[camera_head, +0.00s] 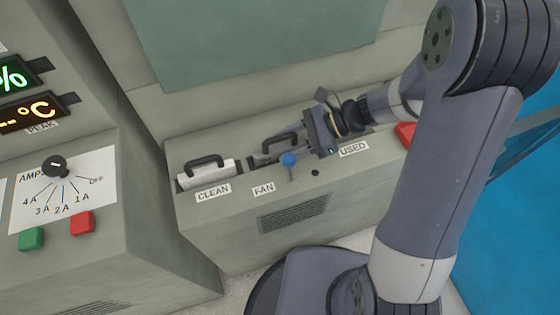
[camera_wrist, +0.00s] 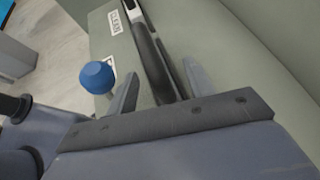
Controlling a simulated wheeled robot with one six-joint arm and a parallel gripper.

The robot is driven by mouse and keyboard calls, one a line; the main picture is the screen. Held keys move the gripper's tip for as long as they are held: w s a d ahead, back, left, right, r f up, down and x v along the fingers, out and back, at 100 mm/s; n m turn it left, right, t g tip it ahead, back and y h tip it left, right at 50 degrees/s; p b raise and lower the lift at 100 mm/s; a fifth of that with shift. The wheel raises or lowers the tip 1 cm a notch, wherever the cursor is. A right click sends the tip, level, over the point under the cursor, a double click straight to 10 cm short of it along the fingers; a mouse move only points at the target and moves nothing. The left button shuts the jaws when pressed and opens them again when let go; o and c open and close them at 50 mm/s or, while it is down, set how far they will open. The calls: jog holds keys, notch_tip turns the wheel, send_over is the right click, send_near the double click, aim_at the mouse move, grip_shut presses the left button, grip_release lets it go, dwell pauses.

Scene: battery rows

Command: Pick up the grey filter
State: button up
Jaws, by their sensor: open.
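The grey filter (camera_head: 262,159) sits in the middle slot of the cabinet, behind the FAN label, with a dark handle (camera_head: 281,139) on top. My gripper (camera_head: 304,139) is over the right part of this filter, with its jaws open. In the wrist view, the dark handle (camera_wrist: 150,55) runs between the two spread fingers of my gripper (camera_wrist: 160,80). I cannot tell whether either finger touches it. My gripper hides the right part of the filter.
A blue knob (camera_head: 289,159) stands on a stem just in front of the filter; it also shows left of the fingers in the wrist view (camera_wrist: 97,77). A white filter (camera_head: 208,174) with a black handle is in the CLEAN slot. A red object (camera_head: 405,134) is beyond the USED label (camera_head: 353,149).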

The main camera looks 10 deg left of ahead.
jog(key=shift+c, duration=0.3)
grip_shut()
dwell(0.3)
